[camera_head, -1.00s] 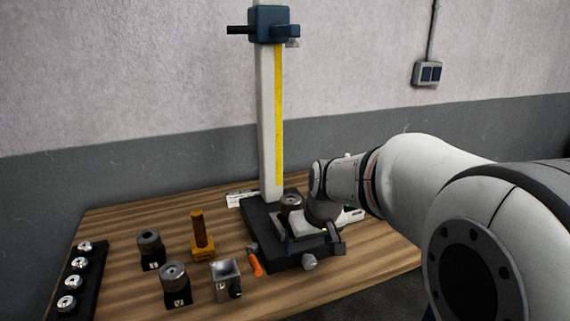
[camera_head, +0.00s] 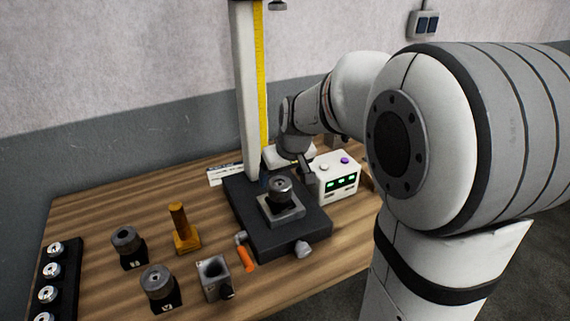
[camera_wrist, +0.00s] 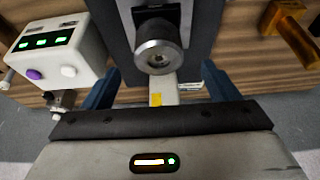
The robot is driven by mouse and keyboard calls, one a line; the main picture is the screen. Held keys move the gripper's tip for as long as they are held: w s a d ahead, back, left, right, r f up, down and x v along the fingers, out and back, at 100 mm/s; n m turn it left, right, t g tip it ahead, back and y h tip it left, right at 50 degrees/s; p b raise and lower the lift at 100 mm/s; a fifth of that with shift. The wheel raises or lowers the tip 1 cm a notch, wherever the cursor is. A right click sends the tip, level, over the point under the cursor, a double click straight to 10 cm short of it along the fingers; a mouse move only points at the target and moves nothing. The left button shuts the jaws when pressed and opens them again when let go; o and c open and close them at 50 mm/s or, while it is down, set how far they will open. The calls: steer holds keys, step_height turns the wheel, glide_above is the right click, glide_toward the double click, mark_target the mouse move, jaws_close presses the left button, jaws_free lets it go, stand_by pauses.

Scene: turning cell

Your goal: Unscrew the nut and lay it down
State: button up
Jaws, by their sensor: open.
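A round dark part with a bright metal top (camera_head: 280,188) stands upright on a square grey plate on the black base (camera_head: 305,222) of the tall column. In the wrist view this round part (camera_wrist: 158,48) shows a hole in its end face. I cannot tell for sure whether it is the nut. My gripper (camera_head: 286,172) is behind it, near the column, with its tips partly hidden. In the wrist view my gripper (camera_wrist: 160,80) has its blue fingers spread wide, empty. The round part shows beyond the gap, apart from both fingers.
A white box with green displays (camera_head: 338,180) stands close to the right of my gripper. The white column with yellow scale (camera_head: 247,95) rises behind the base. Left are a brass post (camera_head: 180,228), round parts on black blocks (camera_head: 127,246), a grey block (camera_head: 213,277) and an orange-handled tool (camera_head: 246,259).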

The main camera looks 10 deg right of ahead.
mark_target(280, 184)
steer(key=x, duration=0.6)
steer(key=shift+p, duration=0.3)
steer(key=c, duration=1.1)
steer(key=n+b, duration=0.1)
steer(key=b, duration=0.1)
steer(key=shift+d+f+b, duration=0.1)
steer(key=shift+f+b, duration=0.15)
steer(key=shift+b, duration=0.15)
steer(key=shift+c, duration=0.2)
steer(key=n+y+b, duration=0.1)
steer(key=n+b, duration=0.2)
steer(key=b, duration=0.1)
steer(key=shift+n+g+y, duration=0.3)
steer(key=shift+n+y, duration=0.1)
steer(key=shift+n+g+b, duration=0.4)
steer(key=shift+n+b, duration=0.4)
steer(key=shift+n, duration=0.4)
steer(key=shift+r+n+y, duration=0.35)
steer(key=shift+n+y, duration=0.15)
steer(key=shift+n, duration=0.5)
steer(key=shift+g, duration=0.3)
